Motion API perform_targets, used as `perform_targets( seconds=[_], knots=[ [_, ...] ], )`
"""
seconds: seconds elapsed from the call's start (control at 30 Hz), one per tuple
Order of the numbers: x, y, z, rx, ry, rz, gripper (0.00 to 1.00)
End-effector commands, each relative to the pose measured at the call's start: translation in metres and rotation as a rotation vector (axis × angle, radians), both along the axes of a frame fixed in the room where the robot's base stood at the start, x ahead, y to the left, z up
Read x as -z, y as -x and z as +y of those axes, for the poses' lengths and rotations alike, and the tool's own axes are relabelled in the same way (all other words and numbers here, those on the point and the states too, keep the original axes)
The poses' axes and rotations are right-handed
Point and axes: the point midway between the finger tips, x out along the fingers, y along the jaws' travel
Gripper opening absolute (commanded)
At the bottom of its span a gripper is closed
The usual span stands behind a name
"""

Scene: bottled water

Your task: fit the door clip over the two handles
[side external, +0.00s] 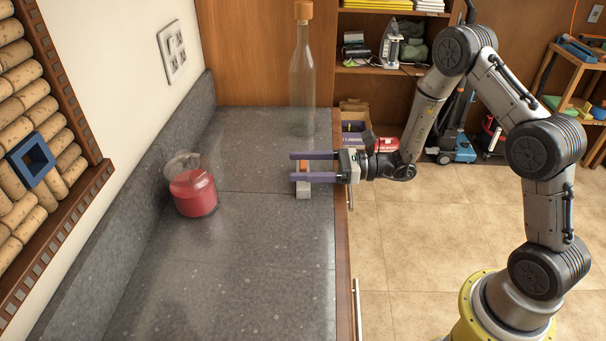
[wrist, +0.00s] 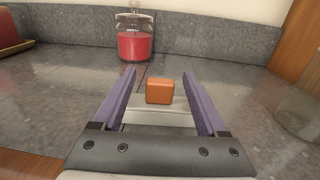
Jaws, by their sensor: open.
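My gripper (side external: 293,166) is open, held level just above the counter, with its two purple fingers pointing left. A small orange block (side external: 303,164) is between the fingers; in the wrist view the orange block (wrist: 159,91) shows gaps to both fingers. A pale grey piece (side external: 303,190) shows just beside and below the near finger. I cannot tell whether it is joined to the orange block. No thing is clearly recognisable as the door clip. A metal bar handle (side external: 357,308) is on the counter's front side, and a second bar (side external: 350,196) shows near my gripper.
A glass jar of red liquid (side external: 194,193) stands on the grey counter (side external: 250,260) to the left; it also shows ahead in the wrist view (wrist: 134,46). A tall clear bottle with an orange stopper (side external: 303,70) stands at the back. The counter's near part is clear.

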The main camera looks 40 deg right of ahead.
Motion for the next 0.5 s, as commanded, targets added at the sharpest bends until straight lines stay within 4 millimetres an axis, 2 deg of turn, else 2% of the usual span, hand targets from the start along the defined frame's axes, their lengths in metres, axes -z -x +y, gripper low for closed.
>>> perform_targets(
  seconds=[0.1,0.5],
  knots=[
    [0.0,0.0001,-0.0002,0.0,0.0,0.0,0.75],
    [-0.0001,0.0005,-0.0002,-0.001,0.0,0.0,0.03]
  ],
)
